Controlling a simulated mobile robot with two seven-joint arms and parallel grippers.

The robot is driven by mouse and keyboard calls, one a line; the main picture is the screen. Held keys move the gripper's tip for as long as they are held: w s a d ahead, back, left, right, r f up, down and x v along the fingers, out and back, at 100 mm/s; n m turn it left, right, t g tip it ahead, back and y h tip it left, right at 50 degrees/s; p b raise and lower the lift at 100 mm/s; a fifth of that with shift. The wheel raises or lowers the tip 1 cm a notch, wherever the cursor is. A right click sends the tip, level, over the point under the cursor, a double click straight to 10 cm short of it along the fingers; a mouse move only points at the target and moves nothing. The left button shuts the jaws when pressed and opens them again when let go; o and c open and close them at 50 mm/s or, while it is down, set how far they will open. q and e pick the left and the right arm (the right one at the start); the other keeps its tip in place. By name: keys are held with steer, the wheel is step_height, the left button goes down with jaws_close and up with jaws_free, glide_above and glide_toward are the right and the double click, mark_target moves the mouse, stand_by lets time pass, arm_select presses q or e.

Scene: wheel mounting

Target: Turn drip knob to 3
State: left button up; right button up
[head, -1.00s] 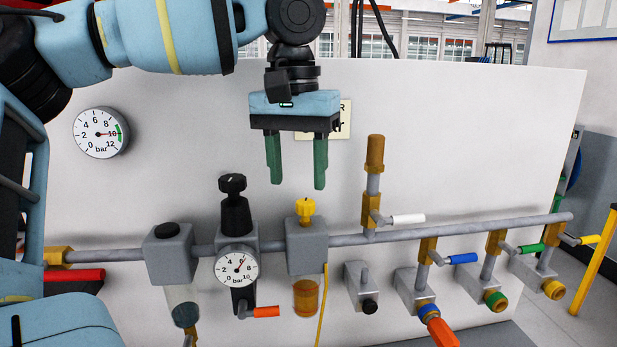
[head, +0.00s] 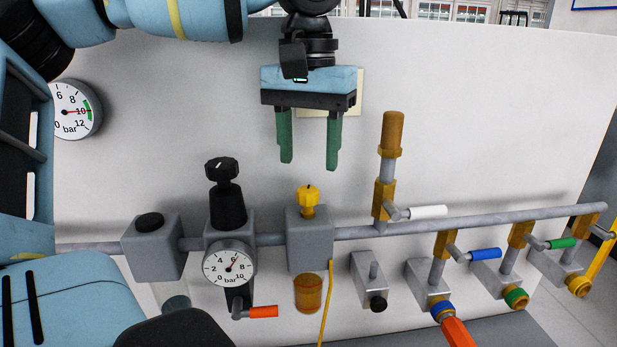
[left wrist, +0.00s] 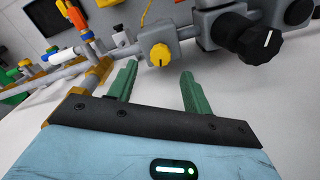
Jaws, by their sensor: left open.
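The yellow drip knob (head: 308,198) sits on top of the grey lubricator block (head: 309,240), above an amber bowl (head: 309,293). My left gripper (head: 309,166) points down with green fingers apart and empty, a little above the knob and not touching it. In the left wrist view the yellow knob (left wrist: 160,55) shows a dark pointer line, just beyond the gap between the open fingers (left wrist: 158,82). Its scale numbers are too small to read. My right gripper is not in view.
Left of the lubricator stand a black regulator knob (head: 223,172) and a dial gauge (head: 229,267). To the right are a brass fitting (head: 391,135) and a white-handled valve (head: 428,212). A yellow tube (head: 326,305) hangs beside the bowl. A pale label plate is behind the gripper.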

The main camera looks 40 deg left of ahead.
mark_target(309, 189)
arm_select(q)
steer(key=shift+f, duration=2.5)
steer(key=c, duration=1)
